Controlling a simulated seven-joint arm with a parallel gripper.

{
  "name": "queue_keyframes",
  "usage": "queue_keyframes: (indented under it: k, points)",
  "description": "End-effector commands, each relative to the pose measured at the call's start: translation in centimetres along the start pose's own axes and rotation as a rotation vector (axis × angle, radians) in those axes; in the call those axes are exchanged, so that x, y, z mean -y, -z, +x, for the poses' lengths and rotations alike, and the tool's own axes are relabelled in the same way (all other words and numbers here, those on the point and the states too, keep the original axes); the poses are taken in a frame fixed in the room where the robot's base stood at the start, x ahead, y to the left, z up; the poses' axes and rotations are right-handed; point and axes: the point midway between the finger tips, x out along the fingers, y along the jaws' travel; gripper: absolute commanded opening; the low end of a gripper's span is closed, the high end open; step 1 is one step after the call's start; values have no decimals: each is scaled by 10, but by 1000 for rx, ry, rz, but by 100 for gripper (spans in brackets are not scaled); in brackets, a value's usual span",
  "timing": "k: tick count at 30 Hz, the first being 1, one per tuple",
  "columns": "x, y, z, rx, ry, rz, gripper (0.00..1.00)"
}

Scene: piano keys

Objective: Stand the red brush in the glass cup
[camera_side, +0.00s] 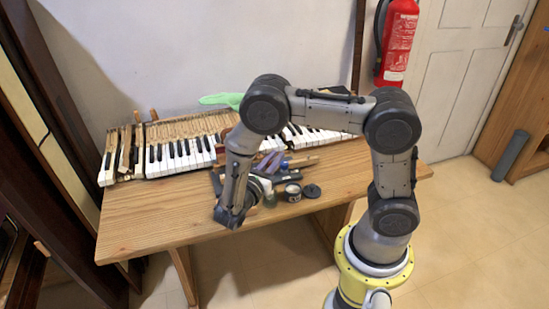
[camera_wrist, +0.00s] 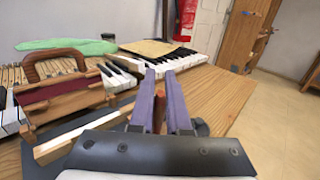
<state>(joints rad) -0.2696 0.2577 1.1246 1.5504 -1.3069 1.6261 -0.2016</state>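My gripper (camera_wrist: 161,72) points level over the table, its purple fingers side by side; in the side view the fingers (camera_side: 268,162) are in front of the piano keys. A narrow red-brown piece (camera_wrist: 159,112), which looks like part of the red brush, fills the gap between the fingers. Its ends are hidden, and I cannot make the brush out in the side view. A small pale greenish thing (camera_side: 269,199) beside my wrist may be the glass cup, but it is partly hidden and too small to be sure.
A dark jar with a pale label (camera_side: 293,192) and a round black disc (camera_side: 311,191) stand right of my gripper. Piano keys (camera_side: 180,150) line the table's back. A wood-handled tool (camera_wrist: 60,90) is left in the wrist view. The table's front (camera_side: 150,230) is clear.

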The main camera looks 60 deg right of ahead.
Motion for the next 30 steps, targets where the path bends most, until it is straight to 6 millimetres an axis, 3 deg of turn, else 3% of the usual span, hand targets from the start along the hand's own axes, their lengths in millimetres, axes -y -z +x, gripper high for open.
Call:
queue_keyframes:
  k: [1, 6, 17, 23, 30]
  points:
    - [0, 0, 0, 0, 0, 0, 22]
    - [0, 0, 0, 0, 0, 0, 50]
    - [0, 0, -4, 0, -2, 0, 50]
    - [-1, 0, -33, 1, -7, 0, 50]
    - [-1, 0, -87, 0, -7, 0, 50]
